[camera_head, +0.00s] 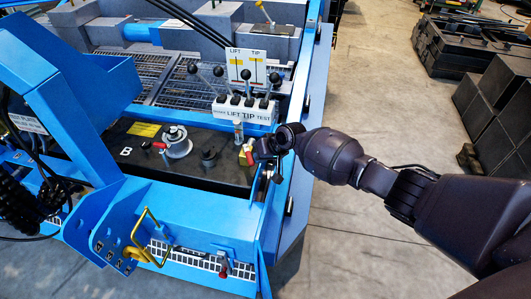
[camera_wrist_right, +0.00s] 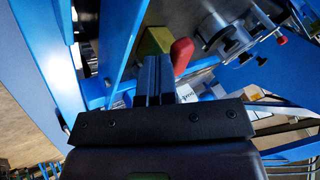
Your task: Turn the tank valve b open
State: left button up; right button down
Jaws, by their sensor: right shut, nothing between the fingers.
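The tank valve b shows as a small yellow body with a red handle (camera_head: 249,157) at the right end of the black tank marked B. In the right wrist view, its yellow body (camera_wrist_right: 155,41) lies just beyond my fingertips, and its red handle (camera_wrist_right: 182,53) stands to their right. My right gripper (camera_head: 266,163) reaches in from the right, beside the valve. In the right wrist view, its fingers (camera_wrist_right: 155,66) are shut with nothing between them. I cannot tell whether they touch the valve. My left gripper is not in view.
The black tank top (camera_head: 126,168) carries a round metal cap (camera_head: 177,142). A row of black-knobbed levers (camera_head: 235,83) stands behind it. The blue frame wall (camera_head: 295,160) runs close under my right wrist. A yellow bent handle (camera_head: 148,238) is at the front. Open floor lies to the right.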

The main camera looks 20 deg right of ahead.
aim_at(249, 162)
jog(key=shift+a+r+m+t+h+p, duration=0.4)
jog(key=shift+a+r+m+t+p, duration=0.1)
jog(key=shift+a+r+m+p, duration=0.4)
jog(key=shift+s+a+f+m+p, duration=0.1)
jog(key=shift+a+f+m+p, duration=0.05)
jog(key=shift+m+p, duration=0.15)
jog(key=shift+a+f+m+t+h+p, duration=0.3)
jog(key=shift+a+f+m+h+p, duration=0.2)
jog(key=shift+m+h, duration=0.35)
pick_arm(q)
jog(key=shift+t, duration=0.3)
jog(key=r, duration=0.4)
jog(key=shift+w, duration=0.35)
pick_arm(e)
jog(key=shift+s+a+f, duration=0.1)
jog(key=shift+a, duration=0.2)
jog(key=shift+a+f, duration=0.1)
jog(key=shift+a, duration=0.05)
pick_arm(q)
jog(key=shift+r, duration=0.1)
